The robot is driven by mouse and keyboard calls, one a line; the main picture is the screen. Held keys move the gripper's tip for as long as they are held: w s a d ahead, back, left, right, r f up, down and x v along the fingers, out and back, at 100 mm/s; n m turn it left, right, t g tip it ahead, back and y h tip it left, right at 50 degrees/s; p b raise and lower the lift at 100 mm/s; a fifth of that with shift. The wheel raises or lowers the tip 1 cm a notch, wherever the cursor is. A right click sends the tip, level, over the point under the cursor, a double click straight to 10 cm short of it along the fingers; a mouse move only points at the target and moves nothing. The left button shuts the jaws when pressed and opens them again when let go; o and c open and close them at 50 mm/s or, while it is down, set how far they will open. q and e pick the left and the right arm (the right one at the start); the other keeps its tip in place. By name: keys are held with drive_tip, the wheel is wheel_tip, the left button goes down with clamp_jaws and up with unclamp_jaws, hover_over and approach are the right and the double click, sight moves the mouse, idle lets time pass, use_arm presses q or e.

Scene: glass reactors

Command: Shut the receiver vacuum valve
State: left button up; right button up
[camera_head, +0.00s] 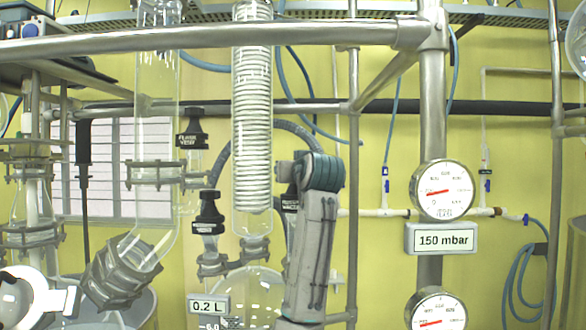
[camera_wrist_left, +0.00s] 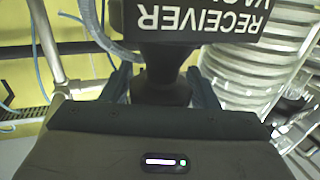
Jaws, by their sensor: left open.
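The receiver vacuum valve is a black knob (camera_wrist_left: 165,62) with a black label block (camera_wrist_left: 200,18) reading "RECEIVER VAC…", upside down in the left wrist view. In the head view only the edge of its label (camera_head: 289,203) shows beside my arm; the rest is hidden. My left gripper (camera_wrist_left: 162,90) is open, with one dark finger on each side of the knob's narrow part. Whether the fingers touch it I cannot tell. In the head view my left gripper (camera_head: 288,172) is mostly hidden by its wrist. My right gripper is not in view.
A glass coil condenser (camera_head: 252,110) stands just left of my wrist. Two other black valves (camera_head: 192,128) (camera_head: 208,213) are further left. A gauge (camera_head: 442,190) sits above a "150 mbar" sign (camera_head: 440,239). A steel rail (camera_head: 210,42) crosses above.

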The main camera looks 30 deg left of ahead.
use_arm(q)
drive_tip(key=c, duration=0.6)
drive_tip(key=shift+c, duration=0.5)
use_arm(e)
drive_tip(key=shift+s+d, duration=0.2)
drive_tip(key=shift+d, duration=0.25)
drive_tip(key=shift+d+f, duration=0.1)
use_arm(q)
drive_tip(key=shift+w+f+m+t+h+b, duration=0.1)
drive_tip(key=shift+f+m+t+h+b, duration=0.05)
drive_tip(key=shift+m+t+h+b, duration=0.6)
drive_tip(key=m+t+h+b, duration=0.1)
drive_tip(key=m+t+h, duration=0.1)
drive_tip(key=h, duration=0.1)
drive_tip(key=shift+w+d, duration=0.1)
drive_tip(key=m+h, duration=0.1)
drive_tip(key=m+t+h+b, duration=0.1)
drive_tip(key=h, duration=0.1)
drive_tip(key=m+t+h, duration=0.1)
drive_tip(key=shift+w+d+h+b, duration=0.15)
drive_tip(key=shift+d+h+b, duration=0.15)
drive_tip(key=shift+b, duration=0.1)
drive_tip(key=shift+d+m+h, duration=0.15)
drive_tip(key=shift+m+h, duration=0.4)
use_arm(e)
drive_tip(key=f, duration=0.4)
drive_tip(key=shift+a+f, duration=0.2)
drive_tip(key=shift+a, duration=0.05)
use_arm(q)
drive_tip(key=shift+t, duration=0.25)
